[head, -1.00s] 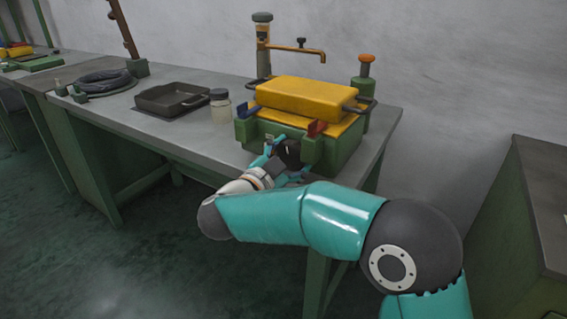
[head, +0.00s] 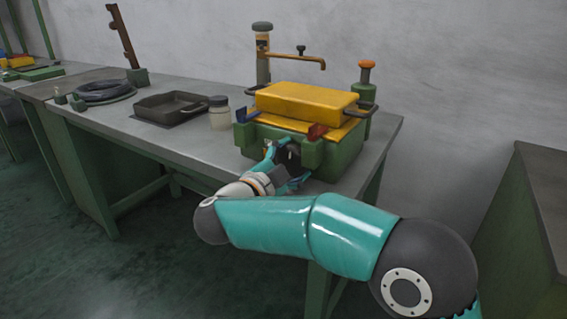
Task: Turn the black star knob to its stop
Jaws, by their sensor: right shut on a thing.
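The black star knob (head: 291,155) is on the front of a green machine (head: 345,155) with a yellow top block (head: 303,100). It is mostly hidden by my right gripper (head: 287,166), whose teal fingers are on either side of it. The right gripper is shut on the knob, its wrist coming in from the lower left. My left gripper is not in view.
A brass tap (head: 290,58) and an orange-topped green post (head: 366,82) stand behind. Another bench (head: 540,190) is at right.

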